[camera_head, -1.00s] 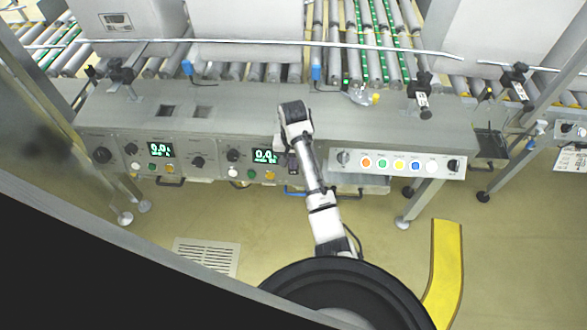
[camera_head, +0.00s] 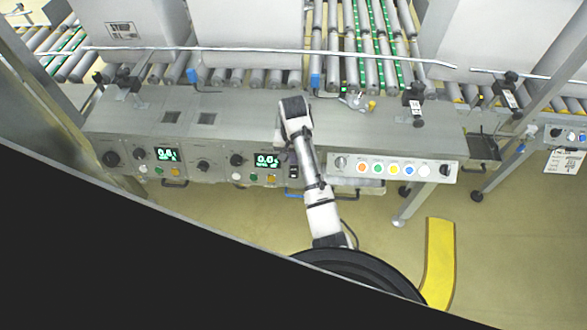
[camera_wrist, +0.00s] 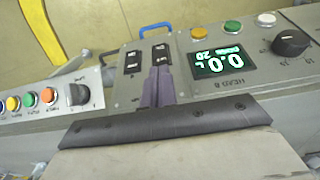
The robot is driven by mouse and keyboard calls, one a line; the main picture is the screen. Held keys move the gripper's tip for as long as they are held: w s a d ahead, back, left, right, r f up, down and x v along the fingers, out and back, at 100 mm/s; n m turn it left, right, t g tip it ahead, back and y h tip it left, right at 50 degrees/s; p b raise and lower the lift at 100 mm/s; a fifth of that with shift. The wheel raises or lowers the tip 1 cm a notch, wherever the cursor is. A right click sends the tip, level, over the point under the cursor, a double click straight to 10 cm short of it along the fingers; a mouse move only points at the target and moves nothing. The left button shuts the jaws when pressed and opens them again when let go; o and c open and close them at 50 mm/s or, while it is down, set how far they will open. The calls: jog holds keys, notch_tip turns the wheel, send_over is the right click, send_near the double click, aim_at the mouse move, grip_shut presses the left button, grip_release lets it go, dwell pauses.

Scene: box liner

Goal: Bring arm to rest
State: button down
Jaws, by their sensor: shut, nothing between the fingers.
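My arm (camera_head: 312,170) reaches up from my base in the head view, and its upper end is over the grey control console (camera_head: 240,115). In the wrist view my gripper (camera_wrist: 158,78) shows as two dark fingers held together, empty. They are in front of the console panel, beside black switches (camera_wrist: 133,60) and a lit green display (camera_wrist: 222,62). Whether the fingertips touch the panel cannot be told. In the head view the gripper is mostly hidden behind the arm's end.
A button strip (camera_head: 395,168) lies right of my arm, and knobs and displays lie left. Roller conveyors (camera_head: 375,45) and large pale boxes (camera_head: 245,22) are behind the console. A blue handle (camera_wrist: 155,29) sticks out from the panel. Floor near the yellow strip (camera_head: 440,262) is clear.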

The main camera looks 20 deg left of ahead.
jog(key=shift+r+p, duration=0.4)
jog(key=shift+r, duration=0.3)
